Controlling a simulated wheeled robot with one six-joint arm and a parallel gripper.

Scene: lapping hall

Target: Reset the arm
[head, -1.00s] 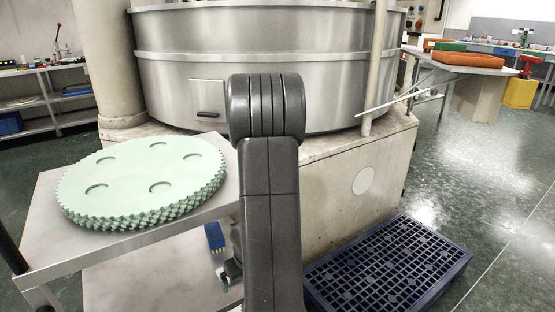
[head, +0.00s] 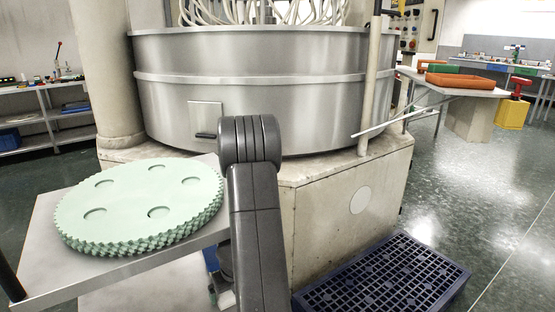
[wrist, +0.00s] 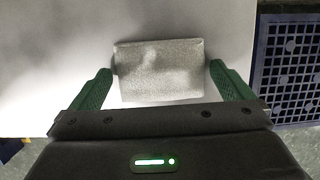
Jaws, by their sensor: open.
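My gripper (wrist: 160,85) shows in the wrist view with its two green fingers spread wide. A grey, rough-surfaced rectangular piece (wrist: 160,72) lies in front of the fingers, over a pale surface; I cannot tell whether it touches them. In the head view my dark grey arm rises in the middle of the picture and bends down. The gripper end is low behind the arm there and mostly hidden.
A stack of pale green toothed discs (head: 140,200) lies on a metal table (head: 50,280) at left. A large steel machine drum (head: 260,75) stands behind on a pale plinth (head: 330,205). A dark blue pallet (head: 385,275) is on the floor at right. Open floor lies further right.

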